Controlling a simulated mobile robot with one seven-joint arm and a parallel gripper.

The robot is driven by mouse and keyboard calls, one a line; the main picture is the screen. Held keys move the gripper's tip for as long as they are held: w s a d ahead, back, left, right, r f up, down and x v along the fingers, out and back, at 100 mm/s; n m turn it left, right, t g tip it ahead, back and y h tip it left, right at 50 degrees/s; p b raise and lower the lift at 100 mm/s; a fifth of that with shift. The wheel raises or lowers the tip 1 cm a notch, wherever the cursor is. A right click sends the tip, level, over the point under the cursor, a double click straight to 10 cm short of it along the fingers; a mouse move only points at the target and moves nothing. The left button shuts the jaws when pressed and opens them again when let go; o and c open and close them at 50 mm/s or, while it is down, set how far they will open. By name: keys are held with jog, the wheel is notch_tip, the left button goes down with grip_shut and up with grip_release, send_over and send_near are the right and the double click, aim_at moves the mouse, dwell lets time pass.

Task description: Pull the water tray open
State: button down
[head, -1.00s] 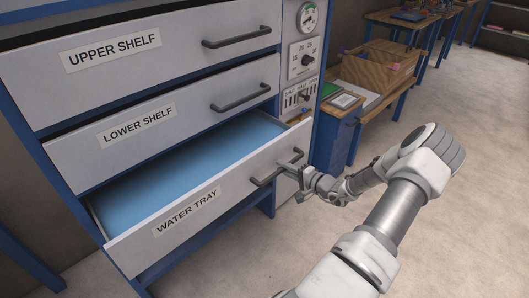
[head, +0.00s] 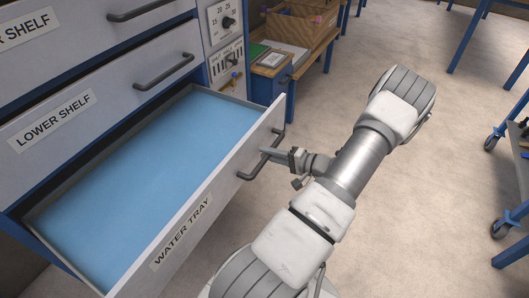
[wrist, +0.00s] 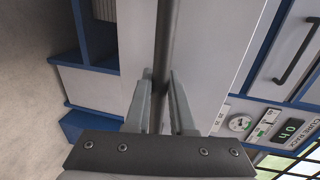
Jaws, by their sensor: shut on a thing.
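The water tray (head: 228,185) is a white-fronted drawer labelled "WATER TRAY" with a blue inside (head: 150,165), and it stands well out from the cabinet in the head view. Its dark bar handle (head: 258,163) is near the right end of its front. My gripper (head: 272,154) is at this handle, shut on it. In the wrist view the two fingers (wrist: 160,95) lie on either side of the dark handle bar (wrist: 165,45). The exact contact of the fingertips is hard to see.
The lower shelf drawer (head: 110,100) above is shut. A control panel (head: 226,50) is on the cabinet's right side. A wooden side table (head: 290,62) with boxes stands behind. A blue wheeled cart (head: 510,200) is at the right. The floor (head: 440,190) between is clear.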

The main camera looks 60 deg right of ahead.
jog(key=c, duration=0.8)
grip_release()
jog(key=shift+o, duration=0.2)
jog(key=p+v, duration=0.1)
jog(key=v, duration=1.6)
jog(key=shift+s+d, duration=0.15)
jog(key=shift+s, duration=0.05)
